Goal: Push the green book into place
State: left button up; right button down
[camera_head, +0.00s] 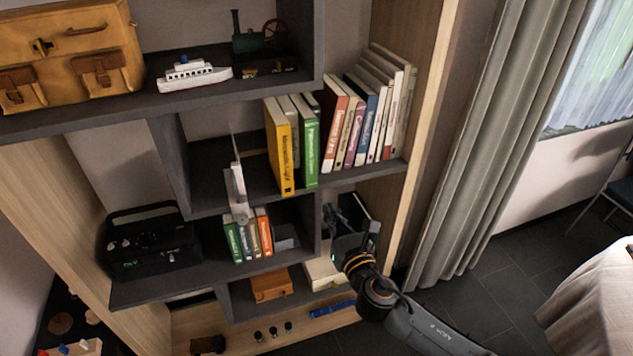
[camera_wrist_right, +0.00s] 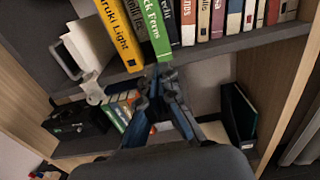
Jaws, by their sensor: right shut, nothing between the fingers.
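The green book (camera_head: 308,145) stands upright on the middle shelf, between a yellow book (camera_head: 278,147) and a red-spined book (camera_head: 334,135). In the right wrist view the lower spine of the green book (camera_wrist_right: 157,28) shows at the top. Its front edge stands near the shelf's front edge. My right gripper (camera_head: 333,214) is shut and empty, below and in front of the book row, beside the lower compartments. In the wrist view its fingers (camera_wrist_right: 157,78) point up towards the foot of the green book, with no clear contact. My left gripper is out of view.
A pale metal bookend-like piece (camera_head: 238,190) stands left of the yellow book. Small books (camera_head: 248,237) and a black radio (camera_head: 150,242) sit on the shelf below. A wooden upright (camera_head: 424,115) bounds the right side. A curtain (camera_head: 490,150) hangs beyond.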

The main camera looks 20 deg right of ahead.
aim_at(312, 177)
jog(key=w, duration=0.7)
jog(key=w+p, duration=0.1)
jog(key=w, duration=0.3)
jog(key=shift+a, duration=0.25)
jog(key=shift+w, duration=0.1)
jog(key=w+b, duration=0.1)
jog(key=w, duration=0.4)
jog(key=shift+a, duration=0.1)
jog(key=shift+s, duration=0.1)
